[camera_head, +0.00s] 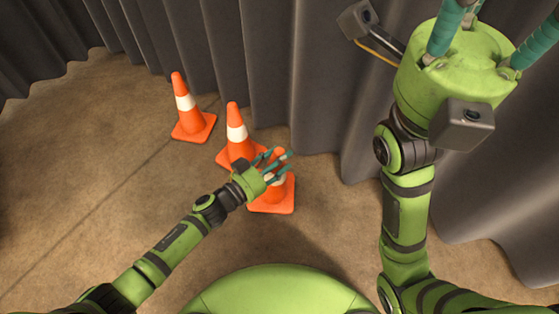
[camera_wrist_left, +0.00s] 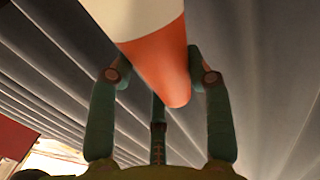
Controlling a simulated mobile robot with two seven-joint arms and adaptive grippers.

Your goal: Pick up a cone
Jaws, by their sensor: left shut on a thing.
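Three orange cones with white bands stand in a slanting row. The far one (camera_head: 183,103) and the middle one (camera_head: 236,132) stand upright on the floor. My left gripper (camera_head: 277,161) is shut on the nearest cone (camera_head: 273,201), around its upper part, and hides some of it. In the left wrist view the orange tip (camera_wrist_left: 165,62) and white band of this cone sit between the teal fingers (camera_wrist_left: 160,90). I cannot tell if its base touches the floor. My right gripper (camera_head: 488,38) is raised at the top right, holding nothing visible; its fingertips are cut off.
A grey pleated curtain (camera_head: 270,60) hangs close behind the cones and along the right side. The brown floor (camera_head: 90,160) is clear to the left and in front. The middle cone stands close against the held one.

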